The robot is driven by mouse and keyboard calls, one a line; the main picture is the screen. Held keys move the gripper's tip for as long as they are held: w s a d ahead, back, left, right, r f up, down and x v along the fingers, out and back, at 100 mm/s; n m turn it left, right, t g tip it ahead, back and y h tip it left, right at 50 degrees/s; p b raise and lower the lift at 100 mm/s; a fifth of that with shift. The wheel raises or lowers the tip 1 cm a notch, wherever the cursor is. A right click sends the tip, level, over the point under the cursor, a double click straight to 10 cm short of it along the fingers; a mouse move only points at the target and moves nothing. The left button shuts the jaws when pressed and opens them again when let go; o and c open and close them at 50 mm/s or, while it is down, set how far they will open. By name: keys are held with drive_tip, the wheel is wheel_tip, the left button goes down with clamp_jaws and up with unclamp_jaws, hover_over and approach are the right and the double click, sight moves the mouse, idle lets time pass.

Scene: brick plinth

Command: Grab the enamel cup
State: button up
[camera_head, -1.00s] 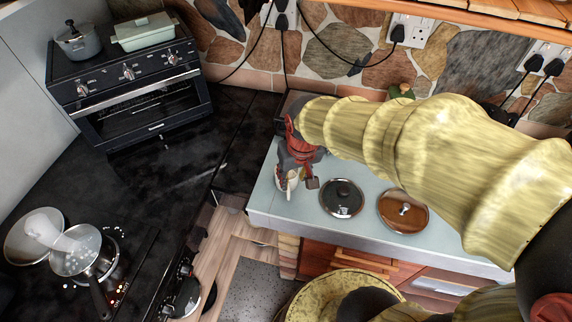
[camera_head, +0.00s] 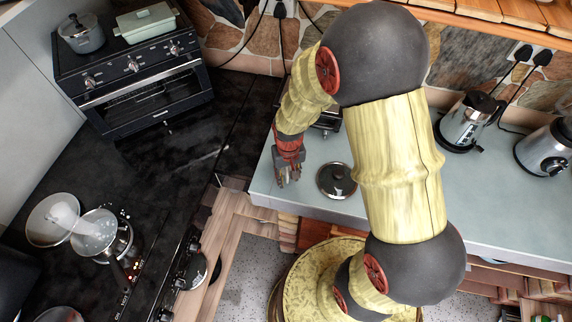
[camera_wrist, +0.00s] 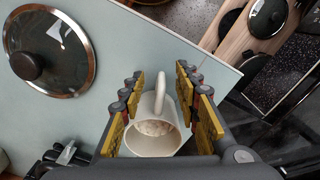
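The white enamel cup (camera_wrist: 152,140) shows in the wrist view between my two fingers, with its round opening toward the camera and its handle (camera_wrist: 160,92) pointing toward the fingertips. Something pale and speckled shows inside it. My gripper (camera_wrist: 160,75) is open, with a yellow-padded finger on each side of the cup and a visible gap beside the handle. In the head view my gripper (camera_head: 288,180) points down at the left end of the pale counter, and the cup is hidden there or too small to tell.
A dark round pot lid (camera_head: 336,181) lies right of my gripper on the counter (camera_head: 490,200); it also shows in the wrist view (camera_wrist: 50,52). Two kettles (camera_head: 468,122) stand farther right. A black stove (camera_head: 165,180) with pans is left, across a narrow gap.

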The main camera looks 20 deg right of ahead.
wheel_tip(320, 180, down, 2)
drive_tip(key=shift+f, duration=0.1)
drive_tip(key=c, duration=0.3)
drive_tip(key=c, duration=0.4)
clamp_jaws()
